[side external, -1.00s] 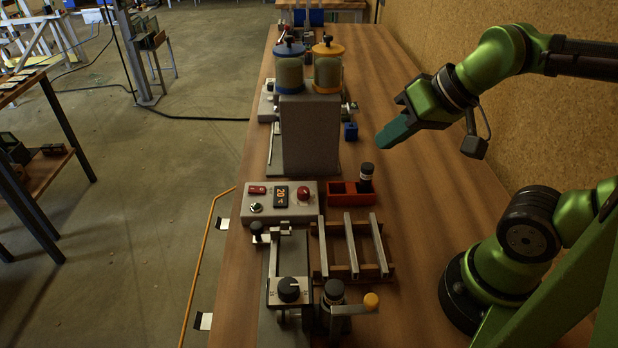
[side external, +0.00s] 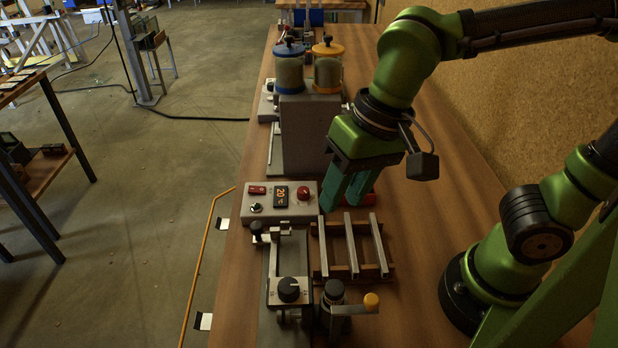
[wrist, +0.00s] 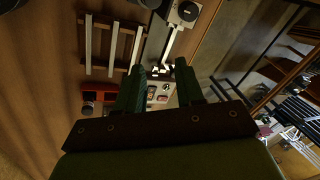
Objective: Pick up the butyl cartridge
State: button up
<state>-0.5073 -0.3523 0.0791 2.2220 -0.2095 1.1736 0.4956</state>
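The butyl cartridge, which I take to be the dark round thing (wrist: 87,108) in the wrist view, stands at one end of a red tray (wrist: 97,87). In the side view the cartridge is hidden behind my gripper, and only a bit of the red tray (side external: 370,199) shows. My gripper (side external: 339,206) points down over the bench by the tray, its two teal fingers apart. In the wrist view my gripper (wrist: 160,68) has a clear gap between the fingers and nothing held. The tray and cartridge lie left of the left finger there.
A control box (side external: 278,203) with a display and red button is left of the gripper. A slatted rack (side external: 350,246) and a clamp fixture with a black knob (side external: 289,289) are nearer. A grey dispenser with two jars (side external: 290,75) stands behind. The bench's right side is fairly clear.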

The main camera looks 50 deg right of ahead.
aim_at(335, 287)
jog(key=s+a+r+m+g+h, duration=0.1)
jog(key=s+a+m+g+h, duration=0.2)
jog(key=m, duration=0.6)
jog(key=shift+t+y, duration=0.3)
jog(key=shift+t, duration=0.1)
jog(key=f, duration=0.4)
jog(key=a+f, duration=0.1)
jog(key=f, duration=0.6)
jog(key=shift+a+f, duration=0.25)
jog(key=shift+f, duration=0.05)
jog(key=f, duration=0.5)
jog(key=shift+s+a, duration=0.1)
jog(key=shift+a, duration=0.1)
grip_shut()
